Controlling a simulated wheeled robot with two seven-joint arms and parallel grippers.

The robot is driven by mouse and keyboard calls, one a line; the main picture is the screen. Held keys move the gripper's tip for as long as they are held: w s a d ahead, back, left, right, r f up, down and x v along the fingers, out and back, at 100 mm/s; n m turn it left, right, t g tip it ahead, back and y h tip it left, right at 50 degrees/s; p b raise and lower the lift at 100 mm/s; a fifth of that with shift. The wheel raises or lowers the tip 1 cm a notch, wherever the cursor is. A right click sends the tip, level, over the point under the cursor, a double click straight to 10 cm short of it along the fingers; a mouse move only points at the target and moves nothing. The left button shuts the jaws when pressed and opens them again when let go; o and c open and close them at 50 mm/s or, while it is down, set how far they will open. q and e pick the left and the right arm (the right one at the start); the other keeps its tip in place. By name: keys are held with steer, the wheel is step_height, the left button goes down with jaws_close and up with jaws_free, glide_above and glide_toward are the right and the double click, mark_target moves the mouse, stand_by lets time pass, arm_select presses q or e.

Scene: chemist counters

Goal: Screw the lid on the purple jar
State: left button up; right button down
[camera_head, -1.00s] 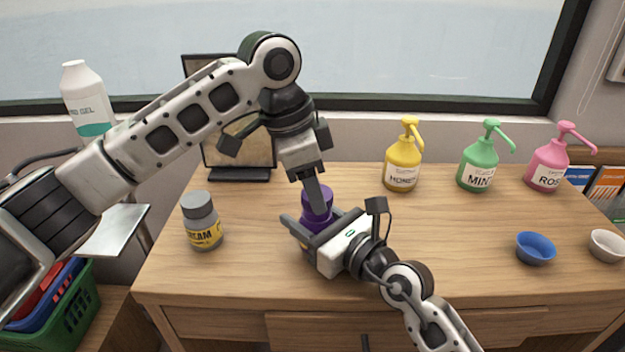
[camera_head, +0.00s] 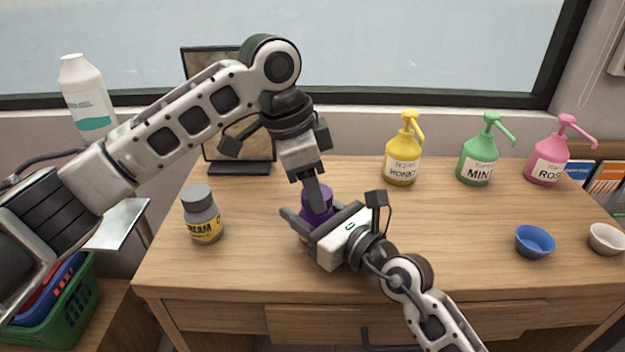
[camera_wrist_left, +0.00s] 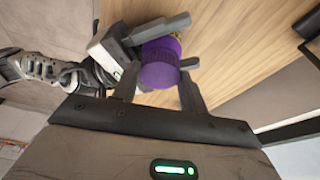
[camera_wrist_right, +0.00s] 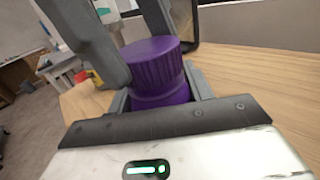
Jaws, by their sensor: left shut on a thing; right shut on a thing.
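The purple jar (camera_wrist_right: 160,97) stands on the wooden counter near its front, with the ribbed purple lid (camera_wrist_right: 152,58) on top. In the head view the lid (camera_head: 317,200) is partly hidden by my left gripper. My left gripper (camera_head: 316,190) comes down from above and is shut on the lid. In the left wrist view the lid (camera_wrist_left: 159,66) sits between its fingers. My right gripper (camera_head: 318,226) comes from the front right and is shut around the jar below the lid. I cannot tell how tightly the lid sits.
A grey jar with a yellow label (camera_head: 202,214) stands to the left. Yellow (camera_head: 402,160), green (camera_head: 479,160) and pink (camera_head: 548,160) pump bottles stand at the back right. A blue bowl (camera_head: 534,242) and a white bowl (camera_head: 606,240) sit at the right. A dark screen (camera_head: 238,167) stands behind.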

arm_select(q)
steer(key=m, duration=0.3)
steer(key=m+g, duration=0.1)
steer(key=m, duration=0.2)
steer(key=shift+w+g, duration=0.2)
steer(key=shift+g, duration=0.1)
steer(key=m, duration=0.3)
steer(key=m+g+y, duration=0.1)
steer(key=m, duration=0.2)
steer(key=shift+w+d+m, duration=0.1)
steer(key=shift+d+m, duration=0.1)
steer(key=shift+m, duration=0.1)
steer(key=m+y, duration=0.1)
steer(key=m, duration=0.2)
steer(key=m+g+y, duration=0.1)
steer(key=m, duration=0.3)
steer(key=shift+w+d, duration=0.1)
steer(key=shift+d, duration=0.05)
steer(key=m, duration=0.3)
steer(key=m+y, duration=0.1)
steer(key=m, duration=0.2)
steer(key=shift+d+f+y, duration=0.15)
steer(key=shift+y, duration=0.15)
steer(key=o, duration=1)
steer(key=shift+c, duration=0.2)
steer(key=shift+r, duration=2.3)
